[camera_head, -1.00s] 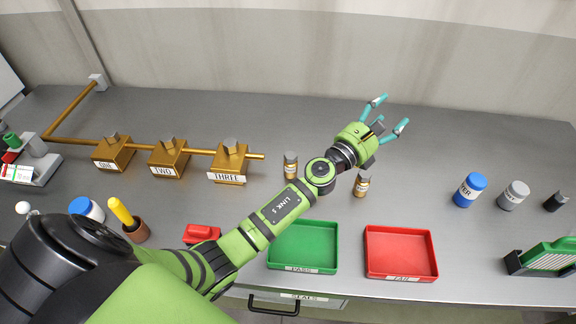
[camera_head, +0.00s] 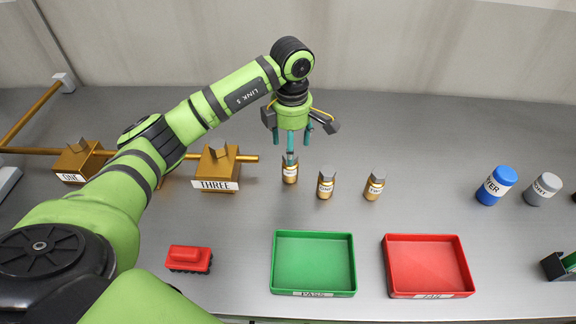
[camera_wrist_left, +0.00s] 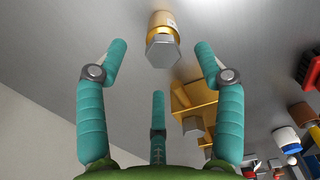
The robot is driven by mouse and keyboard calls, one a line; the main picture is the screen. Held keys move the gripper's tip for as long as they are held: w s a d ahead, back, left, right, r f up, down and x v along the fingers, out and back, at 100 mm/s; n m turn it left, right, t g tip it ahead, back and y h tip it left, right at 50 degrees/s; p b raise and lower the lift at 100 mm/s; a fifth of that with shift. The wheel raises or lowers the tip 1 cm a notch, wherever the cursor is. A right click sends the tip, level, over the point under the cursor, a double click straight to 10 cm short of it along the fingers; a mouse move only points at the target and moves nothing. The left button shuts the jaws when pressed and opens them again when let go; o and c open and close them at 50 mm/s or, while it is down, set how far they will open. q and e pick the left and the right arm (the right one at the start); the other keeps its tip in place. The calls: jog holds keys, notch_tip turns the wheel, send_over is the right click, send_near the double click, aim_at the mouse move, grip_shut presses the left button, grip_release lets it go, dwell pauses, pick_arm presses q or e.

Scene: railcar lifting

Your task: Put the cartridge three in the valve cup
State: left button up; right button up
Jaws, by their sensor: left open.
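Three small brass cartridges stand upright on the grey bench: a left one (camera_head: 290,174), a middle one (camera_head: 326,187) and a right one (camera_head: 374,188). Their labels are too small to read surely. My left gripper (camera_head: 290,150) points down over the left cartridge, its teal fingers open. In the left wrist view a brass cartridge with a grey hexagonal top (camera_wrist_left: 162,42) lies ahead of the spread fingers (camera_wrist_left: 160,55), with nothing held. I cannot pick out a valve cup for certain. My right gripper is out of view.
Brass block THREE (camera_head: 216,169) and block ONE (camera_head: 78,160) sit on a pipe at left; my arm covers the area between. A green tray (camera_head: 313,290), a red tray (camera_head: 428,290) and a red object (camera_head: 189,258) lie in front.

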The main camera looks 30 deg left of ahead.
pick_arm(q)
jog(key=shift+s+d+f+p, duration=0.1)
jog(key=shift+f+p, duration=0.45)
jog(key=shift+f, duration=0.25)
notch_tip(320, 180, down, 5)
jog(key=shift+s+r+p, duration=0.1)
jog(key=shift+r+p, duration=0.1)
jog(key=shift+p, duration=1)
jog(key=shift+f, duration=0.25)
grip_shut()
